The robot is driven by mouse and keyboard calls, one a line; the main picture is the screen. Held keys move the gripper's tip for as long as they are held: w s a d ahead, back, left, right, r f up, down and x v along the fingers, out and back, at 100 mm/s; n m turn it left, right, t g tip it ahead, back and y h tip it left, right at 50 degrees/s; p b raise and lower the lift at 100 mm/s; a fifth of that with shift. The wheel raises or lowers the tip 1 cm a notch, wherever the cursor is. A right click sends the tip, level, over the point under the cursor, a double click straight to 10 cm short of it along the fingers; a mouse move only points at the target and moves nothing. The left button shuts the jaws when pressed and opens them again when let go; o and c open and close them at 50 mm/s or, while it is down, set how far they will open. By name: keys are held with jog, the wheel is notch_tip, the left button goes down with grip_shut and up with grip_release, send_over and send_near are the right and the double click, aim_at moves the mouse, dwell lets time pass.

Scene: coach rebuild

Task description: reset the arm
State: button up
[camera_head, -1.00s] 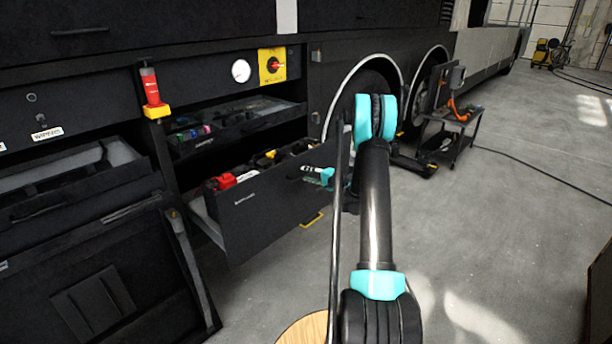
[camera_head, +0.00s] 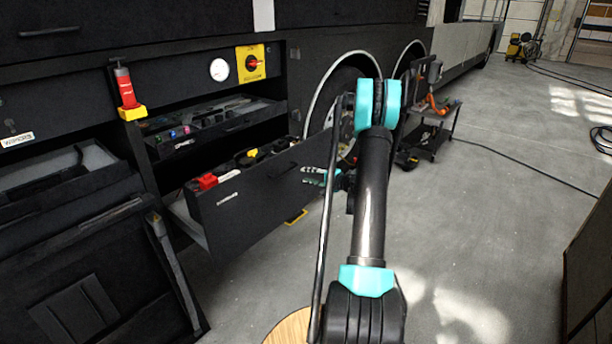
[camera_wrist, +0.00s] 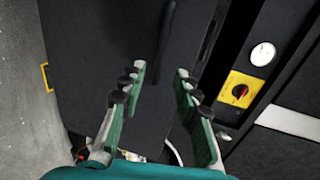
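My gripper (camera_wrist: 160,90) is open in the wrist view, its two green fingers apart with nothing between them. A dark drawer front with a long handle (camera_wrist: 168,45) lies beyond the fingertips. In the head view my gripper (camera_head: 318,176) is partly hidden behind my arm, close to the right end of the open lower drawer (camera_head: 255,205). I cannot tell whether it touches the drawer. My arm reaches forward from the bottom of the picture.
The lower drawer holds a red item (camera_head: 207,181) and several others. An upper drawer (camera_head: 232,125) is also partly open. A tool cart (camera_head: 432,135) stands by the wheels. A brown panel (camera_head: 590,255) is at the right edge.

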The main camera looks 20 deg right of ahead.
jog(key=s+a+r+n+g+h, duration=0.25)
jog(key=s+a, duration=0.35)
jog(key=s, duration=0.3)
jog(key=s+a+r+n+g+h, duration=0.1)
jog(key=s+a+r+n+g, duration=0.2)
jog(key=s+a, duration=0.5)
jog(key=s+d+f+n+g+h, duration=0.1)
jog(key=s+d+n+h, duration=0.1)
jog(key=s, duration=1.1)
jog(key=s+d+f+n+g+h, duration=0.2)
jog(key=s+n+h, duration=0.1)
jog(key=s, duration=1)
jog(key=shift+s+h, duration=0.2)
jog(key=shift+h, duration=0.15)
